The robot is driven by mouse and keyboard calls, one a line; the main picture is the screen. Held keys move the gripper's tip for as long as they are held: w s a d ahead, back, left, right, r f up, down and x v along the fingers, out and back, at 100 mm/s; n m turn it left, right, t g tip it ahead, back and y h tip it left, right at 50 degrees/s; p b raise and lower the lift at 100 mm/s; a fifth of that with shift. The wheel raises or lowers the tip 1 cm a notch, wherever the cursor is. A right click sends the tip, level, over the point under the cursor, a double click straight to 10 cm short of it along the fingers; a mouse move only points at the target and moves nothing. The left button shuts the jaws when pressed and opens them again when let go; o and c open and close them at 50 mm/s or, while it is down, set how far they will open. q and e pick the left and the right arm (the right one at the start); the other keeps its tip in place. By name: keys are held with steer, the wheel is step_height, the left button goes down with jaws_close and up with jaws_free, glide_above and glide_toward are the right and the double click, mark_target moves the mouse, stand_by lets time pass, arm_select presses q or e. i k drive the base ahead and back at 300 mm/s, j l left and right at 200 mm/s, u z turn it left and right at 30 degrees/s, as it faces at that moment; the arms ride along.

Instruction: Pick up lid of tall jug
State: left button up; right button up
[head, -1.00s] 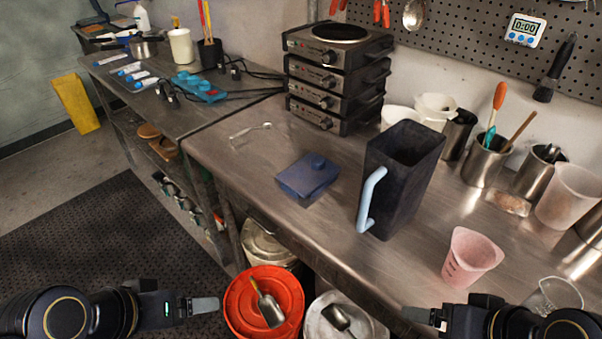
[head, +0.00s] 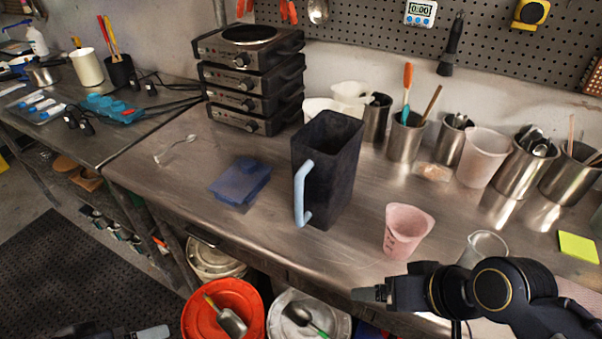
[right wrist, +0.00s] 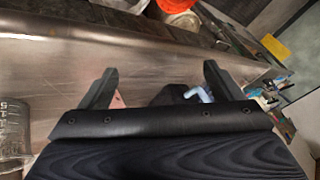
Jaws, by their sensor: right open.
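The tall jug (head: 338,178) is dark with a pale blue handle (head: 301,195) and stands upright and open-topped on the steel bench. Its lid, a flat dark-blue piece (head: 240,182), lies on the bench to the left of the jug, apart from it. My right gripper (head: 368,294) is at the bench's front edge, right of and nearer than the lid. In the right wrist view it is open and empty (right wrist: 160,88), with the jug's handle (right wrist: 200,93) beyond the fingers. My left gripper (head: 152,333) barely shows at the bottom edge, its jaws unclear.
A pink beaker (head: 407,232) stands between my right gripper and the steel cups. A glass beaker (head: 482,248) is close by my right arm. Stacked hot plates (head: 250,80) stand behind the lid. An orange bucket (head: 222,310) is below the bench. Bench around the lid is clear.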

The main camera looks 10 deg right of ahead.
mark_target(243, 181)
steer(key=i+j+z, duration=0.2)
steer(key=j, duration=0.25)
steer(key=j+z, duration=0.2)
steer(key=j, duration=0.25)
steer(key=z, duration=1.5)
